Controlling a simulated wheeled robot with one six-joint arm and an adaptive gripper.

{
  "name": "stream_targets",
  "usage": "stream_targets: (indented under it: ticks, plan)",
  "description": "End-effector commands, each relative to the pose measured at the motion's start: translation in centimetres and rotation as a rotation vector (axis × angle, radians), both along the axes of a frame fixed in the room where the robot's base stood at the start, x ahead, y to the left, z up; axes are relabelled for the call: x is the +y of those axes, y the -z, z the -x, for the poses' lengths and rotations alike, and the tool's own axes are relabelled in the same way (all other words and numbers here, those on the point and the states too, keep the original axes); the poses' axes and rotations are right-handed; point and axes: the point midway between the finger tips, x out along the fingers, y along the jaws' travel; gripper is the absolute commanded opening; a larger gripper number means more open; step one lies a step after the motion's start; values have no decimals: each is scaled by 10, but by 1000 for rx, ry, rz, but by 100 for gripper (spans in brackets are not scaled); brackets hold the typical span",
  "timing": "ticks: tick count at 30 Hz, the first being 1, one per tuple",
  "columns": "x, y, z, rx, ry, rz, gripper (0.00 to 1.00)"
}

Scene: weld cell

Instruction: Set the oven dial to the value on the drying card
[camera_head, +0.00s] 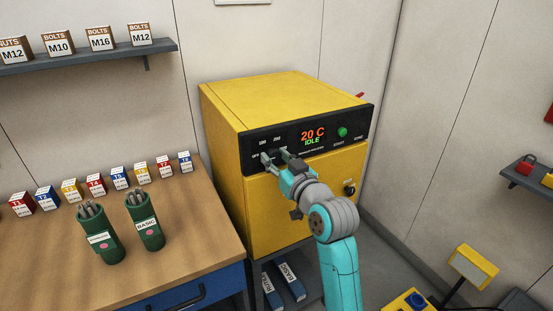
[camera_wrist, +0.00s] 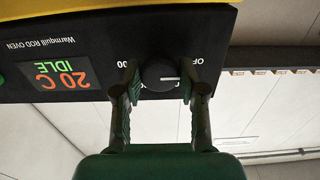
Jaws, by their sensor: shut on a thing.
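The yellow oven (camera_head: 290,95) stands in the corner, with a black control panel (camera_head: 358,125). Its display (camera_head: 313,134) reads 20 C and IDLE, and it also shows upside down in the wrist view (camera_wrist: 62,80). My gripper (camera_head: 276,156) is at the left part of the panel. In the wrist view my gripper (camera_wrist: 160,88) has one finger on each side of the round black dial (camera_wrist: 158,72) and is shut on it. The dial's white mark points to picture right there, near the OFF label. Part of the scale is hidden. I cannot make out a drying card.
A wooden bench (camera_head: 190,205) at left holds two green rod canisters (camera_head: 145,228) and a row of small labelled boxes (camera_head: 95,184). A shelf (camera_head: 90,58) with bolt boxes is above. A green button (camera_head: 342,132) and oven door knob (camera_head: 349,188) are near my arm.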

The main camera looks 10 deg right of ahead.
Motion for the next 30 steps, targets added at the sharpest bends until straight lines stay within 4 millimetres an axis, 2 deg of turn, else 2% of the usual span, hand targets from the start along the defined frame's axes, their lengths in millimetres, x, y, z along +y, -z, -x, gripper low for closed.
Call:
stream_targets:
  ticks: [11, 30]
  plan:
    - [0, 0, 0, 44, 0, -163, 6]
    - [0, 0, 0, 195, 0, -725, 6]
